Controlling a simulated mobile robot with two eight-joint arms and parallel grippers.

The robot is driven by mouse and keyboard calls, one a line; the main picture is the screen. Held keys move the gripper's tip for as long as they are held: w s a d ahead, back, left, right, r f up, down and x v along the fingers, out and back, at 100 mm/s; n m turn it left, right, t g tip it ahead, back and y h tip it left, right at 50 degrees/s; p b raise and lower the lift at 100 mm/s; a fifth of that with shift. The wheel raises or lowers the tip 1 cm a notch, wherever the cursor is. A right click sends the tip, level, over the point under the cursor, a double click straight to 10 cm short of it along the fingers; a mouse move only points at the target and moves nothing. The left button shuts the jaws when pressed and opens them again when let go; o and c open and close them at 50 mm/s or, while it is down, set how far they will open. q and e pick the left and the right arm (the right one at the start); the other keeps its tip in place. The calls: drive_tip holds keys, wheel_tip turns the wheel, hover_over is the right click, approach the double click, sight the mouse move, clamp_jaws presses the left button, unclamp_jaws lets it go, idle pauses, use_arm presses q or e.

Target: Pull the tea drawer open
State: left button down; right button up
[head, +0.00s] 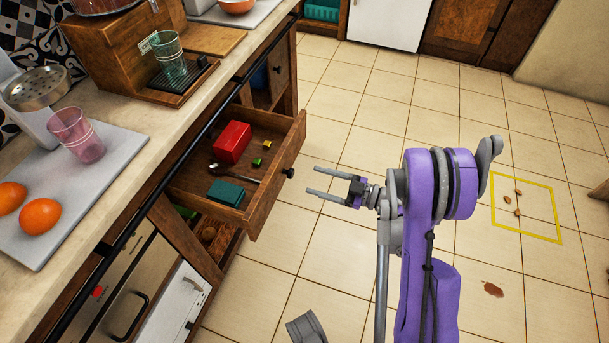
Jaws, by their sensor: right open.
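A wooden drawer (272,182) stands pulled out from the counter, with a dark round knob (288,173) on its front. Inside lie a red box (233,142), a teal box (226,192), a dark spoon-like utensil and small yellow-green cubes. No label shows that marks it as the tea drawer. My right gripper (311,180) is open and empty, with its fingers pointing left toward the drawer front. The fingertips are close to the knob, to its right, and look apart from it. My left gripper is not in view.
The counter (120,150) above holds a wooden dispenser, glasses, and a grey board (104,172) with oranges. A lower compartment below the drawer is partly visible. The tiled floor at right is mostly clear, with a yellow marked square (526,237) and a brown stain (493,289).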

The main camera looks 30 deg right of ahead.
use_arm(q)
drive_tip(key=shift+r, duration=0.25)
use_arm(e)
drive_tip(key=shift+v, duration=2.3)
drive_tip(key=s+a+m+g+h, duration=0.25)
drive_tip(key=a+m+g, duration=0.45)
drive_tip(key=a, duration=0.8)
drive_tip(key=s+a+r+m+g+h, duration=0.1)
drive_tip(key=s+a+m+g+h, duration=0.15)
drive_tip(key=s+h, duration=0.75)
use_arm(q)
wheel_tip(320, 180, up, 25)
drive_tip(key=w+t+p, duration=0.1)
drive_tip(key=p, duration=2.1)
use_arm(e)
wheel_tip(320, 180, up, 25)
drive_tip(key=s+m+y, duration=0.1)
drive_tip(key=shift+d+r+t, duration=0.25)
drive_tip(key=shift+d+t, duration=0.1)
drive_tip(key=shift+d, duration=0.1)
